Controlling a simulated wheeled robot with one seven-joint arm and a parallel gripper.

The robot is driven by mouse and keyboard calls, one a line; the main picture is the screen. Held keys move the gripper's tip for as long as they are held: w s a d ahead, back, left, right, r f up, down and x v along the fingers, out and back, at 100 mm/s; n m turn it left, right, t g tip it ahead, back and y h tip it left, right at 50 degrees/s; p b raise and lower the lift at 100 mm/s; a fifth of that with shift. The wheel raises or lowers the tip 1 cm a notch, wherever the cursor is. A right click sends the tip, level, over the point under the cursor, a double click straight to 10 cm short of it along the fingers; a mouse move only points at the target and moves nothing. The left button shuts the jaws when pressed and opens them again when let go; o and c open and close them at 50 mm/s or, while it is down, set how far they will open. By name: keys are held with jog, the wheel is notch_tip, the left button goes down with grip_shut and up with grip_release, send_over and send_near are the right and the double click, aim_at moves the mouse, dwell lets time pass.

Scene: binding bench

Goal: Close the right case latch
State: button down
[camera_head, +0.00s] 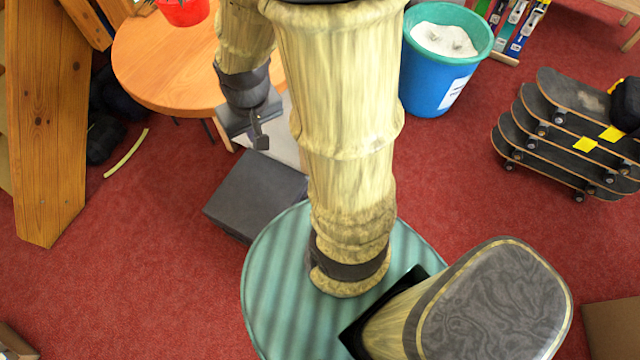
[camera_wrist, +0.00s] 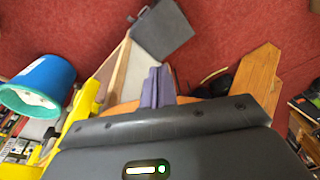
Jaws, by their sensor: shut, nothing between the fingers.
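I cannot make out the case or its right latch in either view; my arm covers the middle of the head view. My gripper (camera_head: 260,140) hangs beside the near right edge of the round wooden table (camera_head: 165,70). In the wrist view, its two grey-purple fingers (camera_wrist: 158,84) are together with nothing between them. A dark grey box (camera_head: 255,192) lies on the red floor below the gripper; it also shows at the top of the wrist view (camera_wrist: 160,28). I cannot tell whether it is the case.
A blue bucket (camera_head: 428,85) with white contents stands right of my arm. Stacked skateboards (camera_head: 560,135) are at the right. A wooden board (camera_head: 45,130) stands at the left, and a red pot (camera_head: 183,10) sits on the table.

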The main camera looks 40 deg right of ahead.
jog(key=d+f+m+y+b, duration=0.2)
jog(key=d+f+m+b, duration=0.45)
jog(key=f, duration=0.85)
jog(key=w+d+f+m+g+y+b, duration=0.1)
jog(key=d+f+m+y+b, duration=0.2)
jog(key=f+b, duration=0.9)
jog(key=d+f+m+y+b, duration=0.2)
jog(key=d+f+m+b, duration=0.35)
jog(key=f, duration=1.15)
jog(key=s+d+f+m+t+b, duration=0.2)
jog(key=d+f+m+t+b, duration=0.2)
jog(key=f+b, duration=0.4)
jog(key=s+d+f+m+t+h+b, duration=0.1)
jog(key=d+f+m+t+b, duration=0.3)
jog(key=f+b, duration=0.5)
jog(key=s+d+f+m+t+b, duration=0.4)
jog(key=d+f+m+b, duration=0.2)
jog(key=f, duration=2)
jog(key=m+b, duration=0.1)
jog(key=b, duration=0.1)
jog(key=shift+h+b, duration=0.3)
jog(key=shift+h, duration=0.1)
jog(key=w+r+b+x, duration=0.1)
jog(key=r+b+x, duration=0.1)
jog(key=b+x, duration=0.5)
jog(key=x, duration=0.5)
jog(key=shift+w+a+r+b, duration=0.2)
jog(key=shift+w+a+b, duration=0.1)
jog(key=shift+w, duration=0.05)
